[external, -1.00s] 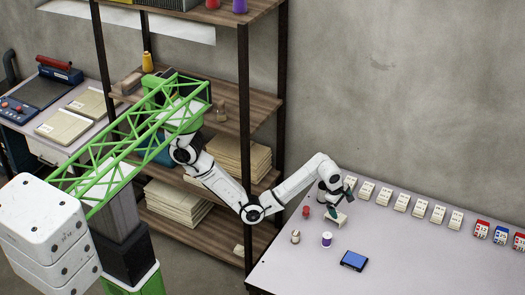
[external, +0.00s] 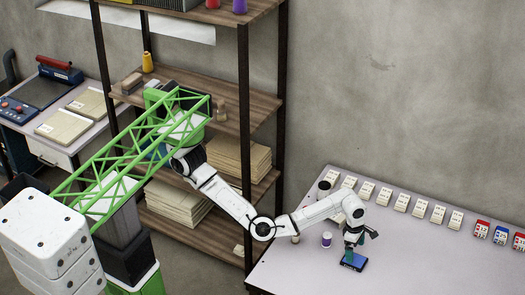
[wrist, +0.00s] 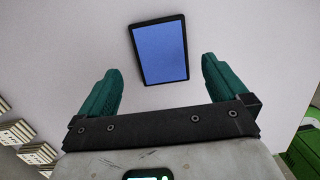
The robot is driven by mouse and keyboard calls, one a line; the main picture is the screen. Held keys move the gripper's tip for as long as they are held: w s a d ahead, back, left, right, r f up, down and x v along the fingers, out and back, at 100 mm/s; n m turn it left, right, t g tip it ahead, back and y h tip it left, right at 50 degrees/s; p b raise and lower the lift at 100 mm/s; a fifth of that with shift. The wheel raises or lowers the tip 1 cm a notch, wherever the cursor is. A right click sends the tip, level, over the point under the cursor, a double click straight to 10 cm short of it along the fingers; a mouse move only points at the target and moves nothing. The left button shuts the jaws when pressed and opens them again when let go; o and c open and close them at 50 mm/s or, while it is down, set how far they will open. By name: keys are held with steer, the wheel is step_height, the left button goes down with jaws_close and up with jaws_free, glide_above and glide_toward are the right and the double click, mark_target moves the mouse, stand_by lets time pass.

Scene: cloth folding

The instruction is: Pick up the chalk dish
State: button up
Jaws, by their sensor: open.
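A flat blue rectangle with a dark rim (external: 354,262) lies on the table; it is the likeliest chalk dish, though it also resembles a tablet. In the wrist view the blue rectangle (wrist: 160,53) lies slightly tilted beyond and between the fingertips. My gripper (external: 352,250) is right above it in the external view and covers its far part. My gripper (wrist: 160,66) has two teal fingers set wide apart, with nothing between them. I cannot tell the exact height gap, and no contact shows.
The pale table (external: 420,265) is clear to the right of the blue rectangle. A purple-and-white spool (external: 326,239) stands to its left. Small white card-like stacks (external: 402,202) line the back edge, with red and blue ones (external: 501,235) farther right. A shelf rack (external: 245,150) stands behind my arm.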

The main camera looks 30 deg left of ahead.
mark_target(355, 260)
steer(key=f, duration=0.3)
steer(key=f+b, duration=0.1)
steer(key=f, duration=0.1)
steer(key=shift+s+d+f, duration=0.1)
steer(key=shift+s+d, duration=0.05)
steer(key=shift+d, duration=0.1)
steer(key=c, duration=1.1)
steer(key=shift+c, duration=0.2)
